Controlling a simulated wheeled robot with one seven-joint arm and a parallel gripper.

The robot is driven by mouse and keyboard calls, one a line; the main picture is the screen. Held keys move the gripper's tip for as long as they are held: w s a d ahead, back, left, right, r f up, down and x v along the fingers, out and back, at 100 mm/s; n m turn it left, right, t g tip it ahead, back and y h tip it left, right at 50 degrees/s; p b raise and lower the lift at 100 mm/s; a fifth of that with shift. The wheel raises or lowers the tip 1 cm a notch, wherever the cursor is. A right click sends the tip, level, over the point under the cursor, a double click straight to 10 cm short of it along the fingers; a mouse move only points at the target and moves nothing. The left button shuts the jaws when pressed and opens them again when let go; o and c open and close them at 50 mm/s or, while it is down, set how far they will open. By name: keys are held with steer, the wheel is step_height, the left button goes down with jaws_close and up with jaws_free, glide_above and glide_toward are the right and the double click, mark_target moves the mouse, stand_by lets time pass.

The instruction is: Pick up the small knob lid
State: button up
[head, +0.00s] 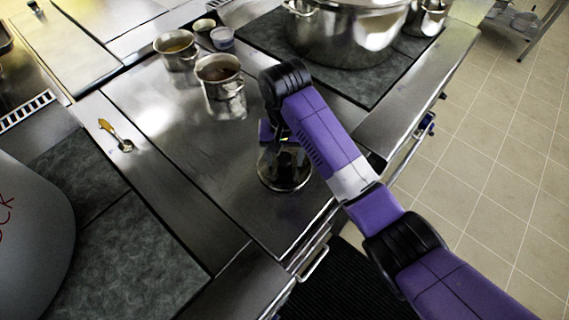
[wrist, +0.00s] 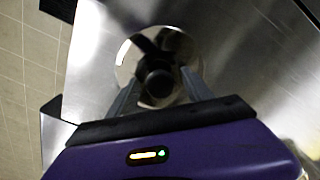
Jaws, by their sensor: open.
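The small knob lid (head: 284,183) is a round, shiny metal disc lying on the steel counter near its front edge. In the wrist view the lid (wrist: 126,62) shows with a dark round knob (wrist: 157,84) at its middle. My gripper (wrist: 157,90) is over the lid, with its two fingers apart on either side of the knob. I cannot tell whether the fingers touch the knob. In the head view my arm hides part of the lid and most of the gripper.
Two small metal pots (head: 220,78) (head: 177,48) and small cups (head: 222,38) stand farther back on the counter. A large stockpot (head: 345,35) stands at the back right. A small utensil with an orange handle (head: 115,134) lies to the left. The counter left of the lid is clear.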

jaws_close()
